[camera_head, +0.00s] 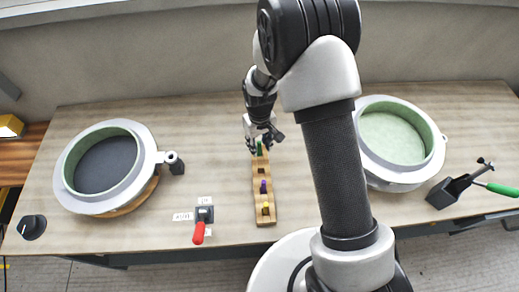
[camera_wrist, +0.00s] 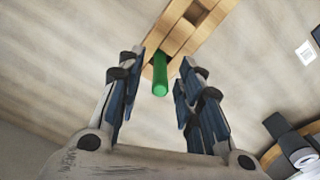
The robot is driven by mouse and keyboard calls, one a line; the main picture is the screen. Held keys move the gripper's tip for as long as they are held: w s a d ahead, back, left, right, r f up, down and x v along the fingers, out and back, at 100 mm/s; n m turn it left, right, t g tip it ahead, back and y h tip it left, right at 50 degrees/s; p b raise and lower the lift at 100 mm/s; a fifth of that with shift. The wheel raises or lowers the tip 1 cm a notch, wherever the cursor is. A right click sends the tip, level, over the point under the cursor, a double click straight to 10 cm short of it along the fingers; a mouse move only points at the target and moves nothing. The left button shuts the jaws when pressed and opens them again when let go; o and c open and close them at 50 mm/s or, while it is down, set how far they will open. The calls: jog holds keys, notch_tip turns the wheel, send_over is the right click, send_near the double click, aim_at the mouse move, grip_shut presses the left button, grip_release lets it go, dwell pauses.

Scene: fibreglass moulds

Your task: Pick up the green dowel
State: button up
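The green dowel (camera_wrist: 160,80) stands in the end of a wooden block with several holes (camera_wrist: 183,28). In the head view the dowel (camera_head: 259,149) shows as a small green piece at the far end of the wooden block (camera_head: 261,179), just under my gripper (camera_head: 264,143). In the wrist view my gripper (camera_wrist: 160,95) is open, with its two blue-padded fingers spread on either side of the dowel and a gap to each. Whether any finger touches the dowel cannot be seen clearly, but gaps show.
Round moulds stand at left (camera_head: 146,136) and right (camera_head: 436,142). A green-handled tool (camera_head: 447,192) lies far right.

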grip_shut()
jog(key=shift+r, duration=0.15)
